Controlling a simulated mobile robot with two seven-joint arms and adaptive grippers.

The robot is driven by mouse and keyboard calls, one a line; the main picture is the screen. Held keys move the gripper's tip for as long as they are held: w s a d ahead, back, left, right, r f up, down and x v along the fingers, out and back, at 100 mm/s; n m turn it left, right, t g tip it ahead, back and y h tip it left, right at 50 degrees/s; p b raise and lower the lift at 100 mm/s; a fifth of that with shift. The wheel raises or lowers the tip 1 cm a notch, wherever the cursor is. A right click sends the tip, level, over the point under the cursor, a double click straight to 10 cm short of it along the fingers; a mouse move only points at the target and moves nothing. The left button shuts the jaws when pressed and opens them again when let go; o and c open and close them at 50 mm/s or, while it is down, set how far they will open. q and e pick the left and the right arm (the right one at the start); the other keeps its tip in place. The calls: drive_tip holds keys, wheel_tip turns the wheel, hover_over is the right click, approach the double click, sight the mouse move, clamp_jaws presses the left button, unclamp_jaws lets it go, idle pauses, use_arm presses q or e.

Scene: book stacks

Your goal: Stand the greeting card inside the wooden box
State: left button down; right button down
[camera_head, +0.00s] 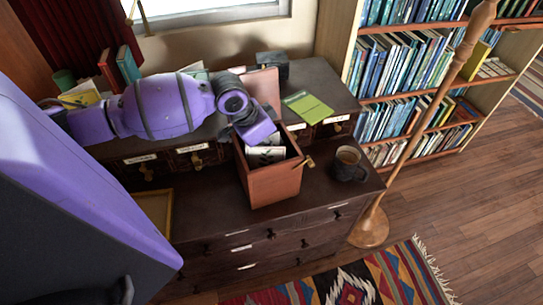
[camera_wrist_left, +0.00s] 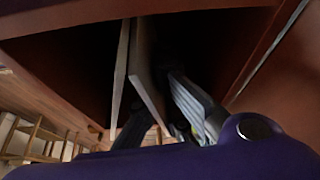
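The open-topped wooden box (camera_head: 277,187) is reddish brown and juts forward on the desk. My left gripper (camera_head: 265,143) points down into its opening, and its fingertips are mostly hidden in the head view. Pale printed paper (camera_head: 264,155) shows inside the box, beneath the gripper. In the left wrist view, thin pale upright panels (camera_wrist_left: 148,75) stand between dark box walls, close to my dark fingers (camera_wrist_left: 155,115). They may be the greeting card, but I cannot tell, nor whether the fingers grip them. My right gripper is out of view.
A dark mug (camera_head: 348,165) stands right of the box. A green booklet (camera_head: 308,106) lies on the upper ledge, near a pinkish upright panel (camera_head: 262,86). A wooden pole (camera_head: 410,145) stands right of the desk, before the bookshelf (camera_head: 412,72). A patterned rug (camera_head: 355,285) lies in front.

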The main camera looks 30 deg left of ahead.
use_arm(q)
wheel_tip(320, 180, down, 4)
drive_tip(key=shift+f, duration=0.2)
drive_tip(key=shift+r, duration=0.1)
drive_tip(key=c, duration=2)
unclamp_jaws()
drive_tip(key=p+v, duration=0.1)
drive_tip(key=v, duration=0.9)
drive_tip(key=shift+s+a+r, duration=0.1)
drive_tip(key=shift+s+r, duration=0.05)
drive_tip(key=shift+r, duration=0.15)
drive_tip(key=shift+s+a+r, duration=0.1)
drive_tip(key=shift+s+r, duration=0.15)
drive_tip(key=shift+r, duration=0.3)
